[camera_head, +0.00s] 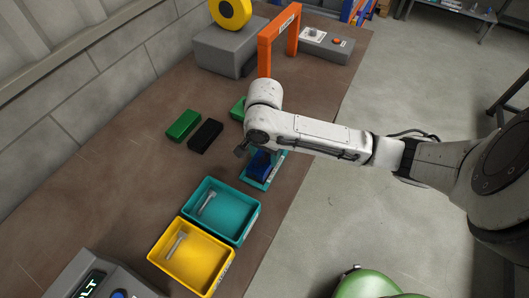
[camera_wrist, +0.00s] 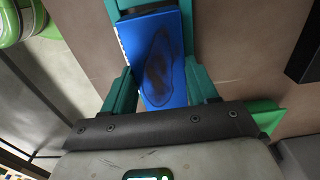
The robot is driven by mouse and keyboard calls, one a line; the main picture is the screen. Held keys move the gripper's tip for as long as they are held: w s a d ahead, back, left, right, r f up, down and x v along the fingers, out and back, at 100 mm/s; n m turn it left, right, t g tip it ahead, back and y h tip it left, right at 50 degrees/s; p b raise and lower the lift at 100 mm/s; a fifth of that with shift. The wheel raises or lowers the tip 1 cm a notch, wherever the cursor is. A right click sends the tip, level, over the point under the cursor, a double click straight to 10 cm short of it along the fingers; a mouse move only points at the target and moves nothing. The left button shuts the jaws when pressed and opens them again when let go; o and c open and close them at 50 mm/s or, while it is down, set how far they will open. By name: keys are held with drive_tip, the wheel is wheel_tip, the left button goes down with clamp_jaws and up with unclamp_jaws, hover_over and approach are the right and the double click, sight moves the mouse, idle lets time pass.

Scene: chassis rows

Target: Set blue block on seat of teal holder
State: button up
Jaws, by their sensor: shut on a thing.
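The blue block (camera_head: 261,163) is at the teal holder (camera_head: 257,184), just below the end of my arm in the head view. In the wrist view the blue block (camera_wrist: 158,60) fills the upper middle, with a dark oval patch on its face. Teal parts of the holder (camera_wrist: 187,8) show at its far end. My gripper (camera_wrist: 162,82) is shut on the blue block, with teal pieces on both sides of it. The arm hides part of the holder in the head view. I cannot tell whether the block touches the seat.
A teal bin (camera_head: 222,207) and a yellow bin (camera_head: 190,259), each with a bolt, stand nearer. A green block (camera_head: 183,125) and a black block (camera_head: 206,136) lie to the left. An orange gate (camera_head: 265,53) stands behind. The table's right edge is close to the holder.

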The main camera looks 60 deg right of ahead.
drive_tip(key=shift+f+b, duration=0.45)
drive_tip(key=shift+f, duration=0.35)
drive_tip(key=o, duration=1.6)
wheel_tip(320, 180, up, 11)
drive_tip(key=p, duration=0.1)
